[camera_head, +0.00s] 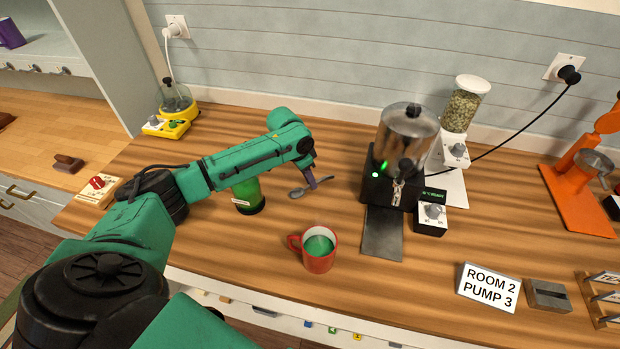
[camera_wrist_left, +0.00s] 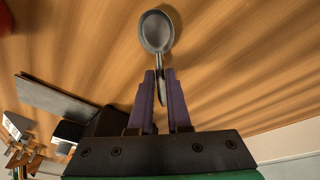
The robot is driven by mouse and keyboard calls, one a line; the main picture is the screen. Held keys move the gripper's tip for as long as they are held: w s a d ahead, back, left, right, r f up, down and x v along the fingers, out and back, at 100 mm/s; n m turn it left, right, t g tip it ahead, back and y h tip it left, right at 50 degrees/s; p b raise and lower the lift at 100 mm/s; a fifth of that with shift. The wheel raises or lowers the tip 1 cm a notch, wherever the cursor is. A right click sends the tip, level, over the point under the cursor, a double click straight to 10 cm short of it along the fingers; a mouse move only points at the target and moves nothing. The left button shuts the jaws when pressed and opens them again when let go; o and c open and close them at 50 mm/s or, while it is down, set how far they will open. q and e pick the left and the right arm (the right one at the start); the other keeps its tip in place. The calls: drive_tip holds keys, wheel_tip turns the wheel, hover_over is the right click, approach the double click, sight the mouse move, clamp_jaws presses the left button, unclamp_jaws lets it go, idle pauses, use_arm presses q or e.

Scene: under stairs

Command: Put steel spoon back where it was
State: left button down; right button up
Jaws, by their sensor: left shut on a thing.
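The steel spoon (camera_head: 297,193) is a grey metal spoon near the middle of the wooden counter. My left gripper (camera_head: 315,183) is shut on its handle. In the left wrist view the spoon's bowl (camera_wrist_left: 157,31) points away from the purple fingers (camera_wrist_left: 161,88), which pinch the handle between them. The spoon is at or close to the counter surface; I cannot tell whether it touches. My right gripper is not in view.
A red mug (camera_head: 318,262) with green contents stands in front of the spoon. A green jar (camera_head: 247,193) is to its left, partly behind my arm. A black dispenser (camera_head: 388,188) stands to the right, with a grey plate (camera_head: 382,235) before it. A sign (camera_head: 487,287) stands front right.

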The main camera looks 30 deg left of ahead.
use_arm(q)
drive_tip(key=shift+f, duration=0.2)
drive_tip(key=c, duration=0.8)
unclamp_jaws()
